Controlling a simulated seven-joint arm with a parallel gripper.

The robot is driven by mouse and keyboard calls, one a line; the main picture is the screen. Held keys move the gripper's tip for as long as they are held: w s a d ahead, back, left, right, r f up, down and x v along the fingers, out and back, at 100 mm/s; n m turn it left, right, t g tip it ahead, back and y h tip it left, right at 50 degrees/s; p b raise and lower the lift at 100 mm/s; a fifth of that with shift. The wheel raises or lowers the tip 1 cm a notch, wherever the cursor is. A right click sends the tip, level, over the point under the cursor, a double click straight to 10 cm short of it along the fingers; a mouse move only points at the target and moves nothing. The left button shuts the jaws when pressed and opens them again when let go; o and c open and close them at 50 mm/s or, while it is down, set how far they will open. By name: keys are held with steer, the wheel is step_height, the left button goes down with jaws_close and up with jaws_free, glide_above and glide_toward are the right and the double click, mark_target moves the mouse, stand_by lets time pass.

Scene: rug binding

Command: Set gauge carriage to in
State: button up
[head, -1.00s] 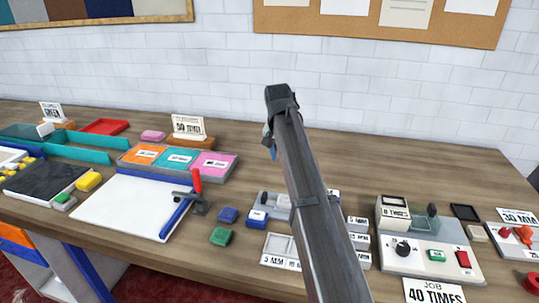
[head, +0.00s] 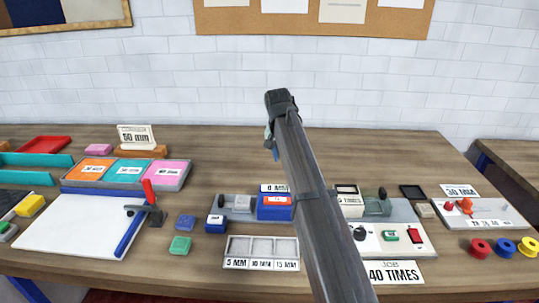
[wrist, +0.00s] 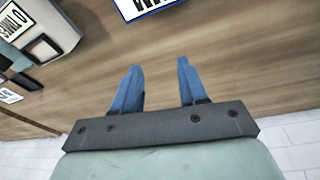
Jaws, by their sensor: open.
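I cannot tell for certain which part is the gauge carriage. One candidate is the grey block (head: 242,203) on a small grey base beside a blue box with a red stripe (head: 275,207), left of my arm. Another is the red-knobbed piece (head: 465,206) on the pale board (head: 490,213) at the right, by a "30 MM" card. My gripper (wrist: 160,75) is open and empty, its two blue fingers apart above the wooden bench in the wrist view. In the head view my arm hides most of the gripper and part of the bench middle.
A counter unit (head: 400,238) with dial and buttons stands right of my arm.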

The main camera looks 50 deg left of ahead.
steer(key=w+d+f+m, duration=0.1)
steer(key=w+d+m, duration=0.1)
steer(key=w+d, duration=0.8)
steer(key=w, duration=0.3)
steer(key=shift+d+f+h, duration=0.25)
steer(key=shift+d+h, duration=0.05)
steer(key=shift+d, duration=0.1)
steer(key=shift+a, duration=0.1)
step_height(320, 180, up, 4)
steer(key=n+g, duration=0.2)
steer(key=n, duration=0.2)
glide_above(221, 198)
step_height(221, 198, down, 13)
steer(key=shift+a+f, duration=0.1)
jaws_close()
steer(key=shift+w, duration=0.1)
